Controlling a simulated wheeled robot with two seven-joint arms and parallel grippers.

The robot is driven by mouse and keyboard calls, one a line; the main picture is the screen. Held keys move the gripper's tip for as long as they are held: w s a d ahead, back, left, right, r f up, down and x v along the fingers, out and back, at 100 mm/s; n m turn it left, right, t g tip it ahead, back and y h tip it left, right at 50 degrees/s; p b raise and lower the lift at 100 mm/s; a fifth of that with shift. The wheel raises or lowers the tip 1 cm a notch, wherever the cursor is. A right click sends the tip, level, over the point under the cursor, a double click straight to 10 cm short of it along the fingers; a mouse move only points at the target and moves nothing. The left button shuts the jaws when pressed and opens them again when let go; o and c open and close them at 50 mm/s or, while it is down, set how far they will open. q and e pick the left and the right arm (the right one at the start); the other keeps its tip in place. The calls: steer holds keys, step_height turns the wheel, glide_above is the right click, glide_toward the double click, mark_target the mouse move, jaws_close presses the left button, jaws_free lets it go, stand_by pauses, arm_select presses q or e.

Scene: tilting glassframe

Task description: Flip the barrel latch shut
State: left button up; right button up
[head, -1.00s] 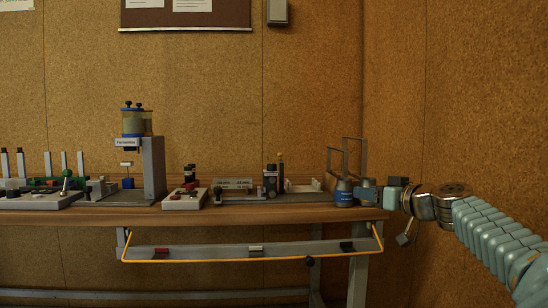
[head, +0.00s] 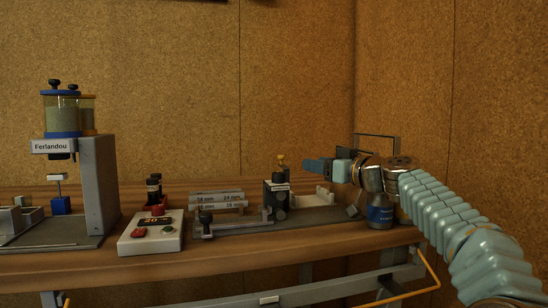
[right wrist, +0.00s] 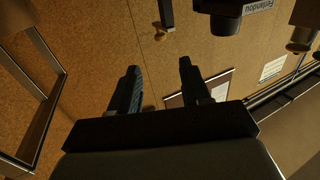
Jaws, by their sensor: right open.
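In the head view, a low grey fixture (head: 245,228) lies on the bench with a black knob (head: 205,218) at its left end and a small upright plate near its right end. It may carry the barrel latch, but the latch is too small to make out surely. My right gripper (head: 308,165) points left above the bench, past the fixture's right end and apart from it. It is open and empty; its two spread fingers show in the right wrist view (right wrist: 158,82) with nothing between them. My left gripper is out of view.
A dark block with a brass-topped post (head: 278,192) stands below and left of my right gripper. A thin metal frame (head: 394,136) and a blue-labelled jar (head: 380,213) are beside my right arm. A white button box (head: 150,238) and a labelled hopper stand (head: 98,180) are left.

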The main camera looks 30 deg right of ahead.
mark_target(284, 158)
steer(key=w+p, duration=0.2)
steer(key=w, duration=0.2)
steer(key=w+a+p, duration=0.1)
steer(key=w+p, duration=0.1)
steer(key=w, duration=0.2)
steer(key=w+a+p, duration=0.1)
steer(key=w+p, duration=0.2)
steer(key=w, duration=0.1)
steer(key=shift+w+r, duration=0.15)
steer(key=shift+r, duration=0.05)
steer(key=shift+w+f, duration=0.15)
steer(key=shift+w, duration=0.2)
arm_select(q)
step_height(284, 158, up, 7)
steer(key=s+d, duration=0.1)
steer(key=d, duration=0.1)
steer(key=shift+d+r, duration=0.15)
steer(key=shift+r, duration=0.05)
arm_select(e)
steer(key=shift+c, duration=0.3)
